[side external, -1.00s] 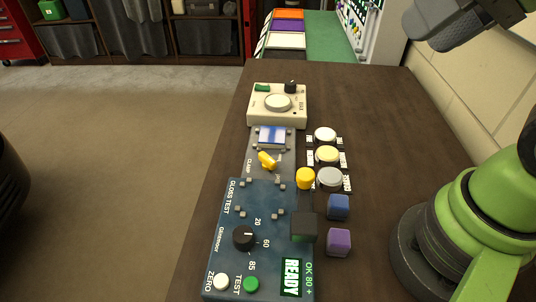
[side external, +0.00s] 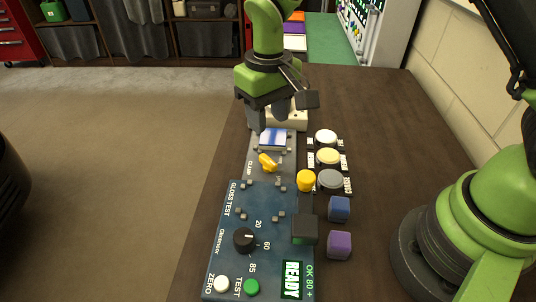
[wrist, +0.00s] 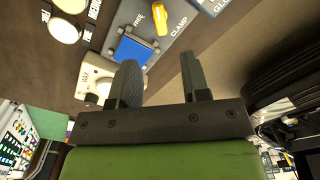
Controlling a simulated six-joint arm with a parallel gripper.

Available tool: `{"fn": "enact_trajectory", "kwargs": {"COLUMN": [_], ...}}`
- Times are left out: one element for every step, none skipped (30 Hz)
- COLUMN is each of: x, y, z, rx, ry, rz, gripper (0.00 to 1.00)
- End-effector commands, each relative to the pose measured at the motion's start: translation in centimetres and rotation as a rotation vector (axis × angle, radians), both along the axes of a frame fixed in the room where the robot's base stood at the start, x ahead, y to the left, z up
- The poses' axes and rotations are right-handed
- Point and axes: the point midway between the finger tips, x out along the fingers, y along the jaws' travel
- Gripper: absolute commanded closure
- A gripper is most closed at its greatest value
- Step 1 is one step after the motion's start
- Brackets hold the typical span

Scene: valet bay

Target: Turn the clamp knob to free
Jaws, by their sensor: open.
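The yellow clamp knob (side external: 268,162) sits on a grey plate (side external: 285,172) between the blue gloss-test panel and a blue-and-white sample piece (side external: 272,139). In the wrist view the knob (wrist: 160,20) shows at the top, with the labels FREE and CLAMP beside it. My gripper (side external: 283,112) is open and empty, above the far end of the plate, beyond the knob and apart from it. Its two fingers (wrist: 160,60) point toward the plate in the wrist view.
A cream box (side external: 300,118) stands behind the plate, partly hidden by my gripper. A yellow piece (side external: 305,181), blue block (side external: 339,208), purple block (side external: 339,245) and dark block (side external: 304,229) stand nearby.

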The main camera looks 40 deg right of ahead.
Motion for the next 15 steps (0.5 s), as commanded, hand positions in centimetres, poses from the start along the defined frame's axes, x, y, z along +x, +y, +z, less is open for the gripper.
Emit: {"fn": "enact_trajectory", "kwargs": {"x": [0.0,0.0,0.0,0.0,0.0,-0.1,-0.1,-0.1,-0.1,-0.1,-0.1,0.0,-0.1,-0.1,-0.1], "y": [0.1,0.1,0.1,0.1,0.0,0.0,0.0,0.0,0.0,0.0,0.0,0.0,0.0,0.0,0.0], "z": [-0.5,-0.7,-1.1,-1.5,-1.9,-2.6,-3.2,-3.8,-4.6,-5.1,-5.7,-6.5,-7.0,-7.5,-8.1], "rx": [-0.002,-0.003,-0.003,-0.004,-0.004,-0.004,-0.004,-0.004,-0.004,-0.004,-0.004,-0.004,-0.004,-0.003,-0.003], "ry": [0.004,0.005,0.007,0.007,0.008,0.008,0.009,0.009,0.009,0.009,0.009,0.008,0.009,0.008,0.007], "rz": [0.003,0.004,0.004,0.004,0.005,0.004,0.003,0.003,0.004,0.004,0.003,0.003,0.002,0.002,0.003], "gripper": [0.57,0.57,0.57,0.57,0.57,0.57,0.57,0.57,0.57,0.57,0.57,0.57,0.57,0.57,0.57]}}
